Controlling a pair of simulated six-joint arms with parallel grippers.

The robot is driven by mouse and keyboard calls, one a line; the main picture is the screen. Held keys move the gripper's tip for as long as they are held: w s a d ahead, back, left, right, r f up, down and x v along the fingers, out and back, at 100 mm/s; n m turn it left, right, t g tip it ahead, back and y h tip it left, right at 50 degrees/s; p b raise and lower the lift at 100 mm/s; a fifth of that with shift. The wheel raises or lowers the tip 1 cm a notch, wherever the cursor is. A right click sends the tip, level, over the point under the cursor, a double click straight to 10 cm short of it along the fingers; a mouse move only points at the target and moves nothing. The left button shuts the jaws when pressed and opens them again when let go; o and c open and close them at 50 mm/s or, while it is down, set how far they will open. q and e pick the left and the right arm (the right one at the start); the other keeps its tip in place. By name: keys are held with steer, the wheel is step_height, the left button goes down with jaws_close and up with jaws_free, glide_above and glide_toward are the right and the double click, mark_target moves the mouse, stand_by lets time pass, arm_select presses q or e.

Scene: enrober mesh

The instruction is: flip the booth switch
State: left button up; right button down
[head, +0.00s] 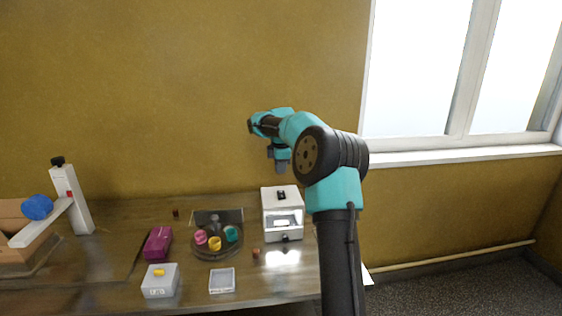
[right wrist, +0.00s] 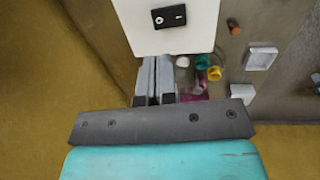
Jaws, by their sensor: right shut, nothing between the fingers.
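The white booth (head: 283,207) stands on the table right of the middle in the head view, with a lit opening in its front. Its black rocker switch (head: 281,195) is on the top face. In the right wrist view the booth top (right wrist: 150,38) fills the upper middle, with the switch (right wrist: 169,16) clear of my fingers. My right gripper (head: 281,168) hangs above the booth, fingers down. In the right wrist view its fingers (right wrist: 155,68) are together, empty, beside the booth top's edge. My left gripper is not in view.
A dark round tray (head: 217,254) with pink, yellow and teal pieces sits left of the booth. A magenta box (head: 158,243), a grey box with a yellow knob (head: 160,281) and a clear dish (head: 222,281) are nearby. A white post (head: 76,205) stands far left.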

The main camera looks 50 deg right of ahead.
mark_target(281, 192)
steer(key=f, duration=0.8)
steer(key=shift+w+d+f, duration=0.35)
steer(key=shift+d, duration=0.1)
